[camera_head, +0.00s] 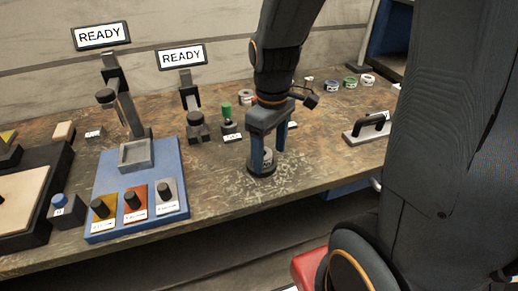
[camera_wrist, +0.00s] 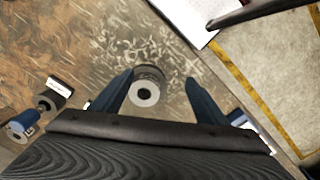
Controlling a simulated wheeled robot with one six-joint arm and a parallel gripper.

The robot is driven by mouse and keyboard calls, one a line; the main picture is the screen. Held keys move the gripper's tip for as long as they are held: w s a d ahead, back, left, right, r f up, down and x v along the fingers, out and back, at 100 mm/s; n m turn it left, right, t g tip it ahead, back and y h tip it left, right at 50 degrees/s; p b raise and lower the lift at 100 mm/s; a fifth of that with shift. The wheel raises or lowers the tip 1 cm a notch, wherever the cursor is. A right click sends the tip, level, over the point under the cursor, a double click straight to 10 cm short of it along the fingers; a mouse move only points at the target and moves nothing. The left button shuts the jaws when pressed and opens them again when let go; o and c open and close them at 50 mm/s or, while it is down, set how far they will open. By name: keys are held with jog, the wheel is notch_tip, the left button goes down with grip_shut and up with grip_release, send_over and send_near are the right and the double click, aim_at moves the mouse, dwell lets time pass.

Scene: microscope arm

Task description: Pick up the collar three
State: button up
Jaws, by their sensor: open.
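A round grey collar (camera_head: 267,157) with a dark base stands on the bench below my gripper (camera_head: 270,158) in the head view. In the wrist view this collar (camera_wrist: 145,94) shows a pale ring face with a dark centre. I cannot read a number on it, so I cannot tell for sure that it is collar three. My gripper (camera_wrist: 160,80) is open, with its two blue fingers on either side of the collar. The collar sits nearer the left finger in the wrist view. Whether a finger touches it is unclear.
Small rings with blue (camera_head: 331,87), green (camera_head: 350,82) and red (camera_head: 367,80) marks stand at the back right. A black-handled block (camera_head: 367,129) is to the right. A blue board (camera_head: 165,180) with knobs is left.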

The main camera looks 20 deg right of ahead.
aim_at(268, 153)
jog(key=shift+w+r+n+p, duration=1.25)
jog(key=shift+w+n+p, duration=1.25)
jog(key=shift+n, duration=1.7)
jog(key=shift+a+f+p, duration=0.15)
jog(key=shift+f+p, duration=0.8)
jog(key=shift+f, duration=2.45)
grip_shut()
